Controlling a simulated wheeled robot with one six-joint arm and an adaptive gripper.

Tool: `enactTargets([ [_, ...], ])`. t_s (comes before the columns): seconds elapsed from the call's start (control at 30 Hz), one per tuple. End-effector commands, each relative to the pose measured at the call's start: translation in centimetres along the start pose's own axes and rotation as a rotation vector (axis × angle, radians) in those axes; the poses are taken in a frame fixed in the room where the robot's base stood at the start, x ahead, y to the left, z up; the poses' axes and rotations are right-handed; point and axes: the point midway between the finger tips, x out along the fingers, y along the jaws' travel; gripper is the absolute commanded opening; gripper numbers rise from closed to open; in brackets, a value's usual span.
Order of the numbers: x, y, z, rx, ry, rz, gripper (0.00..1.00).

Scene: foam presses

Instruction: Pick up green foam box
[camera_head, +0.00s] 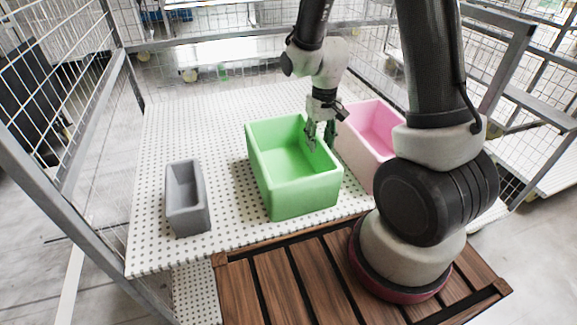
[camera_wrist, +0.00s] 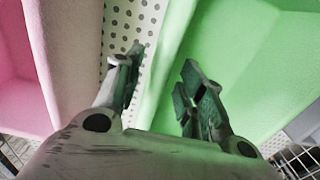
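The green foam box (camera_head: 270,190) stands upright and open-topped on the white perforated table. It also fills much of the wrist view (camera_wrist: 240,55). My gripper (camera_head: 321,136) is at the box's right wall, pointing down, with its fingers parted. In the wrist view my gripper (camera_wrist: 162,82) has one finger over the perforated surface outside the box. The other finger shows against the green interior. The green wall's rim runs between the fingers, and they do not appear closed on it. The fingertips' exact depth is hard to tell.
A pink foam box (camera_head: 360,150) stands close to the right of the green one, with a narrow gap between. A small grey box (camera_head: 187,200) stands at the left. The perforated table (camera_head: 195,125) is clear behind and between them. Wire mesh fencing surrounds the table.

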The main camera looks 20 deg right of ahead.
Motion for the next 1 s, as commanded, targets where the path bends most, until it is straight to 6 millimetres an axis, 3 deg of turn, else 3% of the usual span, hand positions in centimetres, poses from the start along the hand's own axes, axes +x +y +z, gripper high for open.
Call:
enactTargets([
  [0.5, 6.9, 0.0, -0.8, 0.000, -0.005, 0.001, 0.39],
  [0.77, 7.3, 0.0, -0.9, 0.000, -0.001, 0.000, 0.39],
  [0.87, 7.3, 0.0, -0.9, 0.000, -0.001, 0.000, 0.27],
  [1.0, 7.2, 0.0, -0.9, 0.000, -0.001, 0.000, 0.01],
])
